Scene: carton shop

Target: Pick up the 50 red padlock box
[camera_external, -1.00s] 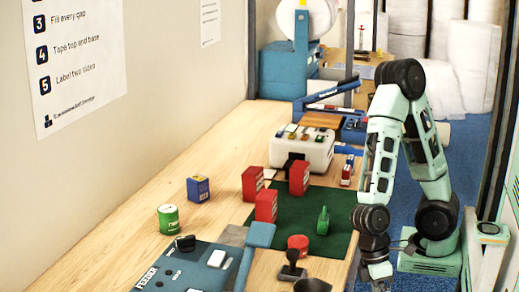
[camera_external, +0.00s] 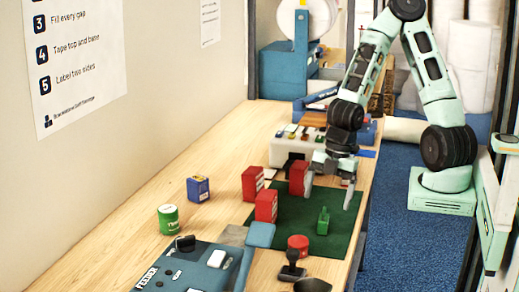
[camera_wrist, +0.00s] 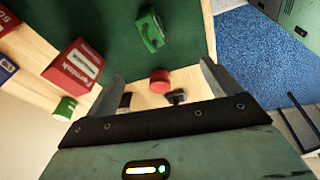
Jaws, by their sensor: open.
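Three red boxes stand at the green mat: one at its left edge (camera_external: 252,183), one in front (camera_external: 266,206), and one at the back (camera_external: 297,178). I cannot read which is the 50 padlock box. In the wrist view one red box with a white label (camera_wrist: 73,66) lies left of the fingers, and part of another (camera_wrist: 7,18) shows at the left edge. My gripper (camera_external: 328,191) is open and empty above the mat, just right of the back red box, partly overlapping it in the picture. The wrist view also shows my gripper's spread fingers (camera_wrist: 161,78).
A dark stamp (camera_external: 291,268) stands in front. A blue box (camera_external: 198,188) and green can (camera_external: 168,219) stand left. A white machine (camera_external: 283,150) is behind.

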